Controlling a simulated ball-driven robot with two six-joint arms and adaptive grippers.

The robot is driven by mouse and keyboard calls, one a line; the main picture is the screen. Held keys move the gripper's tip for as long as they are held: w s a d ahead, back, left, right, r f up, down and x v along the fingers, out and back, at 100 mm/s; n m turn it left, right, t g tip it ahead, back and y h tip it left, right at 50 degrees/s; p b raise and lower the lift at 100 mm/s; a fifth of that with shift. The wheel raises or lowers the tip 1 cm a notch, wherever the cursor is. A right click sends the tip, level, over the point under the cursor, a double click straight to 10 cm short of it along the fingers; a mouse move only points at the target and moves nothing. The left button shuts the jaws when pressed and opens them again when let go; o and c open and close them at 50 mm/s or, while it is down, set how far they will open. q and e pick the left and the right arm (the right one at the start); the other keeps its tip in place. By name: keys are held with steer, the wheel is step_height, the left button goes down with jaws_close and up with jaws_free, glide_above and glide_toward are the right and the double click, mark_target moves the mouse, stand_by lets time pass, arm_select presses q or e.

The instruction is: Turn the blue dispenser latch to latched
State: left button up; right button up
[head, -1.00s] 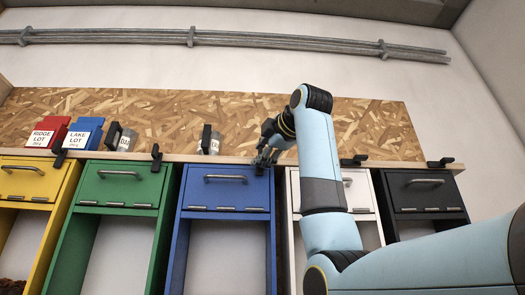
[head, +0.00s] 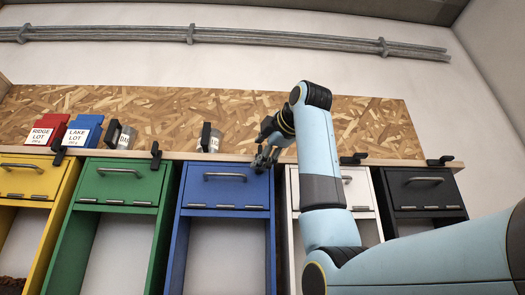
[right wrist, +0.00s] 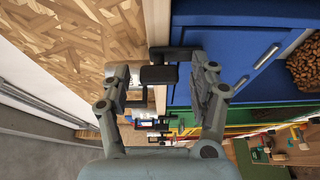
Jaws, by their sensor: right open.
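The blue dispenser (head: 228,190) stands in the middle of the row in the head view, its flap closed with a grey bar handle. My right gripper (head: 263,160) is at its top right corner and mostly hides the latch there. In the right wrist view the black latch (right wrist: 158,75) lies between the two spread fingers of my right gripper (right wrist: 160,88), with gaps visible on both sides. The gripper is open and holds nothing. Which way the latch is turned is hard to tell. My left gripper is out of view.
Green (head: 122,185), yellow (head: 30,178), white (head: 357,190) and black (head: 424,190) dispensers flank the blue one.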

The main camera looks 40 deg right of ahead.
steer(key=s+a, duration=0.2)
steer(key=s, duration=0.9)
steer(key=shift+s, duration=0.4)
